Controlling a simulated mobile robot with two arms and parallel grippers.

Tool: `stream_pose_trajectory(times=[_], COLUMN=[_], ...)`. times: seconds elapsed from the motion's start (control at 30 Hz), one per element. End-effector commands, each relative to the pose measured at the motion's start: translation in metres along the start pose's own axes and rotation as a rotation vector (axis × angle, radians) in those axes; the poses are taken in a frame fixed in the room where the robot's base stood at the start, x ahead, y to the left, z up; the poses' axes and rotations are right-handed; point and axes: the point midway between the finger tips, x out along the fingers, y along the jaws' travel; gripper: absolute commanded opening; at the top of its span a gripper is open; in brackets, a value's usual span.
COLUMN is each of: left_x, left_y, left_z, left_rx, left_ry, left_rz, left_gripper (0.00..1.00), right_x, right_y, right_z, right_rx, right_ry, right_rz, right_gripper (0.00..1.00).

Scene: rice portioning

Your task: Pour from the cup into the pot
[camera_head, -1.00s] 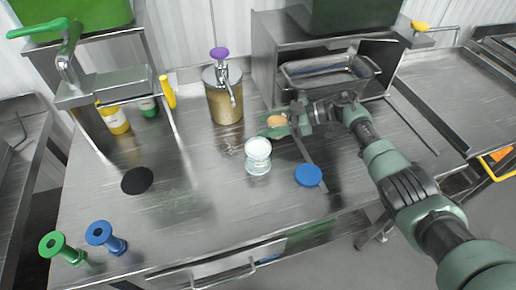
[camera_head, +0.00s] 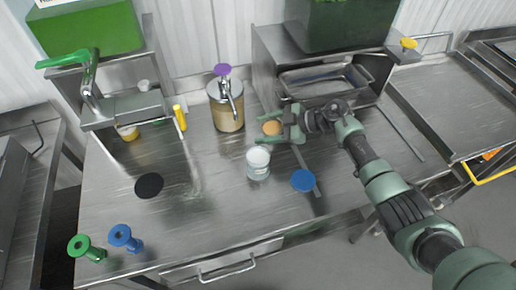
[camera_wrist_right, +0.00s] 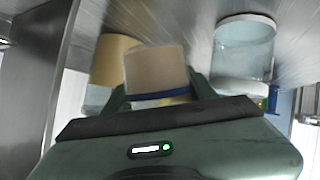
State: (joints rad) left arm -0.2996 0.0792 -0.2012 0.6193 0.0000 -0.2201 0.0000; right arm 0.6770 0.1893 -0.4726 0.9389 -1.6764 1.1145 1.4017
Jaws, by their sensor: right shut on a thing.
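My right gripper (camera_head: 270,131) is shut on a small tan cup (camera_head: 271,128), which it holds just behind the clear pot. The cup also shows between the fingers in the right wrist view (camera_wrist_right: 157,72), with a blue band near one end. The clear pot with a white top (camera_head: 258,164) stands upright on the steel table and also shows at the upper right of the wrist view (camera_wrist_right: 243,55). The cup and pot look apart; whether anything leaves the cup cannot be told. My left gripper is not in view.
A tan-filled dispenser with a purple top (camera_head: 225,105) stands behind the cup. A blue round scoop or lid (camera_head: 303,180) lies right of the pot. Green (camera_head: 87,248) and blue (camera_head: 124,238) spools stand at front left, near a black disc (camera_head: 149,186). A steel tray (camera_head: 325,83) sits behind.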

Motion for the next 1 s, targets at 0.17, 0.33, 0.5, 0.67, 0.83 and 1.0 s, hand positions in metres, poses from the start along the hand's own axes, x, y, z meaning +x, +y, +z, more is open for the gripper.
stream_pose_trajectory(times=[0.17, 0.33, 0.5, 0.67, 0.83, 1.0], left_x=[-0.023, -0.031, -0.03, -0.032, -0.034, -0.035], left_y=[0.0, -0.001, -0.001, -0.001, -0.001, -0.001], left_z=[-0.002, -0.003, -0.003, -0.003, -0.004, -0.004], left_rx=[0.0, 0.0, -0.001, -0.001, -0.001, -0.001], left_ry=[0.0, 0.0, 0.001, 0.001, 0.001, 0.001], left_rz=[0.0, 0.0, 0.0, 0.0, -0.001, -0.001], left_gripper=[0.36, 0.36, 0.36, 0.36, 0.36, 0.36], right_x=[-0.007, -0.009, -0.008, -0.008, -0.009, -0.009], right_y=[-0.001, -0.002, -0.004, -0.005, -0.006, -0.007], right_z=[-0.018, -0.025, -0.024, -0.026, -0.028, -0.029], right_rx=[-0.075, -0.132, -0.149, -0.168, -0.187, -0.206], right_ry=[-0.031, -0.058, -0.067, -0.074, -0.083, -0.091], right_rz=[0.031, 0.056, 0.063, 0.07, 0.079, 0.087], right_gripper=[0.09, 0.09, 0.09, 0.09, 0.09, 0.09])
